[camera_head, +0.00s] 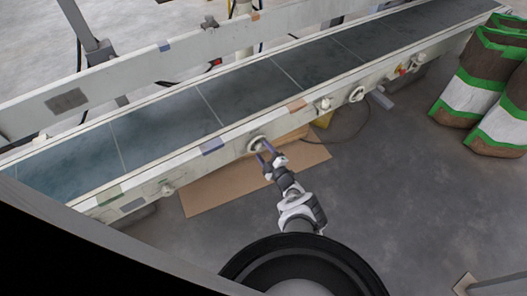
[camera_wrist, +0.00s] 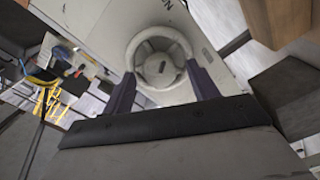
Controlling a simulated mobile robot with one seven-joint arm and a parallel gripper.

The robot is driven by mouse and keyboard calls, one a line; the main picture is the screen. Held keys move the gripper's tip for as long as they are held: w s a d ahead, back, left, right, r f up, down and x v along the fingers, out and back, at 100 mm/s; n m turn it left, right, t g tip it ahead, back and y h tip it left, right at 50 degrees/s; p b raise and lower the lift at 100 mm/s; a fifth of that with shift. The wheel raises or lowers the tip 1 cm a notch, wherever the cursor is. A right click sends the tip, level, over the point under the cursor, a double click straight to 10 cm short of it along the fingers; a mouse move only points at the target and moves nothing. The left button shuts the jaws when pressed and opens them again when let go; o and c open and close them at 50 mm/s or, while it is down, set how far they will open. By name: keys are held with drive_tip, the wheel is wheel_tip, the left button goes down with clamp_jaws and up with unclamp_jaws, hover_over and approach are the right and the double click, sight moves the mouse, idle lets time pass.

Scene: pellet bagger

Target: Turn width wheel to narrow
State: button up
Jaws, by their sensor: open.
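A pale round handwheel (camera_head: 255,144) sits on the near side rail of the conveyor, left of centre in the head view. In the wrist view the wheel (camera_wrist: 160,62) shows its rim, spokes and a hub with a dark mark. My gripper (camera_head: 265,152) is open in front of it, with its two purple fingers pointing at the rail. In the wrist view one finger lies at each lower side of the wheel's rim. I cannot tell whether they touch it. The letter N shows on the panel beyond the wheel; any other lettering is out of view.
The conveyor belt (camera_head: 175,112) runs diagonally behind the rail. More fittings, including another round wheel (camera_head: 357,94) and a red knob (camera_head: 401,70), are further right along it. A cardboard sheet (camera_head: 235,185) lies on the floor below.

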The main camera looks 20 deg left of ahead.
drive_tip(key=p+v, duration=0.5)
drive_tip(key=v, duration=0.8)
